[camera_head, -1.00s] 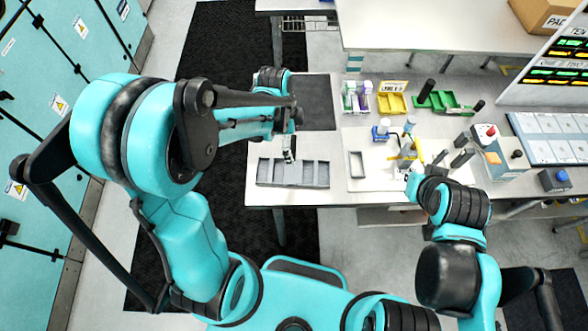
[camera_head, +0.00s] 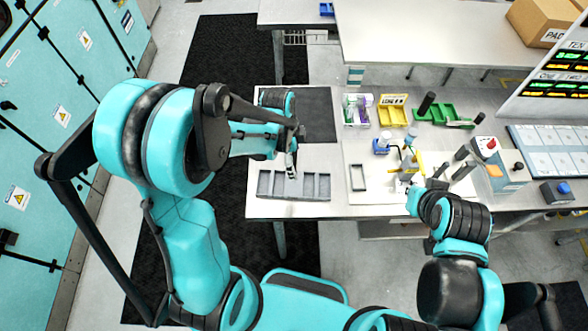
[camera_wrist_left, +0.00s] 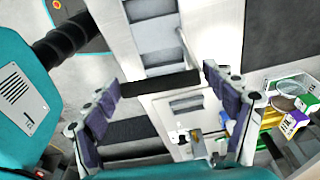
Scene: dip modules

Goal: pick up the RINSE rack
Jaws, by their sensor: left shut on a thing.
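My left gripper (camera_head: 292,172) is over the grey compartment tray (camera_head: 265,186) near the table's front edge. In the left wrist view its two padded fingers (camera_wrist_left: 160,88) stand wide apart, with a dark bar (camera_wrist_left: 160,84) spanning between their tips. The gripper is shut on this bar. The grey tray also shows beyond the bar in that view (camera_wrist_left: 181,32). I can read no RINSE label, and cannot tell whether the bar belongs to a rack. My right gripper (camera_head: 412,190) is at the table's front right, its fingers too small to judge.
A white mat (camera_head: 375,195) with a small dark frame (camera_head: 358,177) and upright blue-and-white parts lies right of the tray. Yellow (camera_head: 393,115) and green bins (camera_head: 446,115) stand behind. A red-topped device (camera_head: 486,152) is at right. A dark mat (camera_head: 313,113) lies behind the tray.

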